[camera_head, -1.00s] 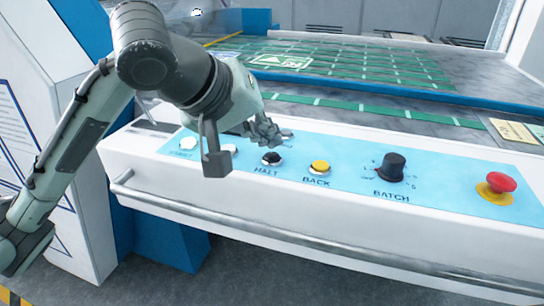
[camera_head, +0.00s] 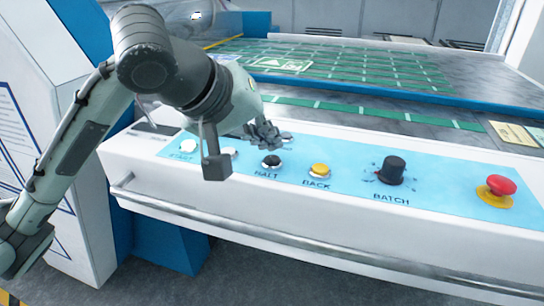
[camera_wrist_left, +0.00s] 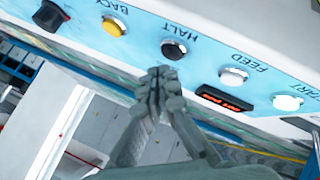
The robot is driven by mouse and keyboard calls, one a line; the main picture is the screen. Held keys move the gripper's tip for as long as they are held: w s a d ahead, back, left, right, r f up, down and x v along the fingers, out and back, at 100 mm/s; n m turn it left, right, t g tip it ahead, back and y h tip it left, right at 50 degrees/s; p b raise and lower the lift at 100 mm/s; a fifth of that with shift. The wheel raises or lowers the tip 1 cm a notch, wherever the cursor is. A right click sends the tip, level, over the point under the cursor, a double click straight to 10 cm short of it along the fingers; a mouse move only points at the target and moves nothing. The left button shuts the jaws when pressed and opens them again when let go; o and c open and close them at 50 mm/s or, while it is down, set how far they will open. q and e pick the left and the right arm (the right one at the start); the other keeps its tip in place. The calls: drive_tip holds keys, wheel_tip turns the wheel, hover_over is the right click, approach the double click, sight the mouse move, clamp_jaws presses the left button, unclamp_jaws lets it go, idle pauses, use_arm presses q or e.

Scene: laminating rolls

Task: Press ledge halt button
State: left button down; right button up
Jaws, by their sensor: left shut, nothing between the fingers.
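The black halt button (camera_head: 271,162) with a silver rim sits on the light blue panel of the white ledge, above the printed word HALT. It also shows in the left wrist view (camera_wrist_left: 173,49). My left gripper (camera_head: 272,140) is shut and empty, just behind the halt button in the head view. In the left wrist view its closed fingertips (camera_wrist_left: 158,78) lie just below the halt button, with a small gap in the picture. Whether they touch the panel cannot be told. My right gripper is not in view.
The yellow back button (camera_head: 319,171), black batch knob (camera_head: 391,170) and red mushroom button (camera_head: 500,186) lie to the right. The white feed button (camera_wrist_left: 233,76), a small red display (camera_wrist_left: 224,98) and a white start button (camera_head: 188,146) are nearby. A metal rail (camera_head: 250,236) runs along the front.

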use_arm(q)
drive_tip(key=shift+f, duration=0.85)
idle(0.8)
drive_tip(key=shift+r+p, duration=0.1)
drive_tip(key=shift+p, duration=0.25)
drive_tip(key=shift+r+p, duration=0.75)
drive_tip(key=shift+p, duration=0.4)
drive_tip(key=shift+r, duration=0.1)
